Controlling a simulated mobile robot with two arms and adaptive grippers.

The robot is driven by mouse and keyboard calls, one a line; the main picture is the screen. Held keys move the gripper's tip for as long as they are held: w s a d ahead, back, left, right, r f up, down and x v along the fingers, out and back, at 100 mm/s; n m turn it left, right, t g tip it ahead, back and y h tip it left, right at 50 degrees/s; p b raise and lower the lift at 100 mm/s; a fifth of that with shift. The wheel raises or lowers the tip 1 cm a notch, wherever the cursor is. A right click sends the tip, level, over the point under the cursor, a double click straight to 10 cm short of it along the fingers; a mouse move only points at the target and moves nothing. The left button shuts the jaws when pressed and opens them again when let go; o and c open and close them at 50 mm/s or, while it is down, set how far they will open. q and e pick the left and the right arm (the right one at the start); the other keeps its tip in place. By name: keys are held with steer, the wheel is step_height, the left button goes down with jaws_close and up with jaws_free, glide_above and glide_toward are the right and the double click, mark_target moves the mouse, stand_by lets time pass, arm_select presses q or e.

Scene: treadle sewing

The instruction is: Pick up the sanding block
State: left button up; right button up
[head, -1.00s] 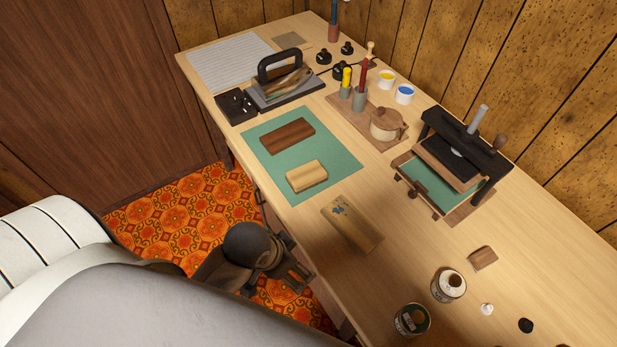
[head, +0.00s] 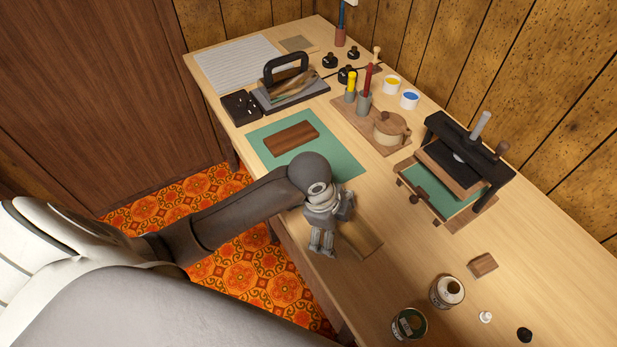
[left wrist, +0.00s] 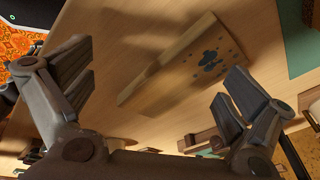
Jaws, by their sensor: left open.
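In the left wrist view the block (left wrist: 188,66) lies slanted between the fingers, blue mark to the right. I cannot tell for certain whether it is the sanding block. My left gripper (left wrist: 157,78) is open and empty, apart from the block and above it. A small brown block (head: 482,264) lies at the right of the bench. My right gripper is not in view.
A dark brown block (head: 291,138) lies on the green mat (head: 262,126); the mat's near part is hidden by my gripper. A black press (head: 470,150) stands to the right. Open cans (head: 409,325) stand near the front edge.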

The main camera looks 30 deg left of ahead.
arm_select(q)
steer(key=w+a+r+m, duration=0.1)
steer(key=w, duration=0.1)
steer(key=w+a+r+m+y, duration=0.1)
steer(key=w+a+m, duration=0.1)
steer(key=w+a+r+m+g, duration=0.1)
steer(key=shift+w+a+r, duration=0.1)
steer(key=shift+w+a, duration=0.25)
steer(key=shift+w, duration=0.05)
steer(key=w+a+r+m+g+y, duration=0.1)
steer(key=w+a+r+m+y, duration=0.1)
steer(key=w+a+r+m, duration=0.45)
steer(key=f+n, duration=0.1)
steer(key=s+a+f, duration=0.1)
steer(key=f, duration=0.1)
steer(key=f+n, duration=0.1)
steer(key=f, duration=0.1)
steer(key=shift+s+a+f+n, duration=0.2)
steer(key=shift+s+a+n, duration=0.1)
steer(key=shift+a+n, duration=0.05)
steer(key=shift+s+d+f+p, duration=0.1)
steer(key=shift+f+p, duration=0.2)
steer(key=shift+f, duration=1.05)
steer(key=shift+s+d+f+p, duration=0.1)
steer(key=shift+f+p, duration=0.2)
steer(key=shift+f, duration=1.05)
steer(key=c, duration=0.9)
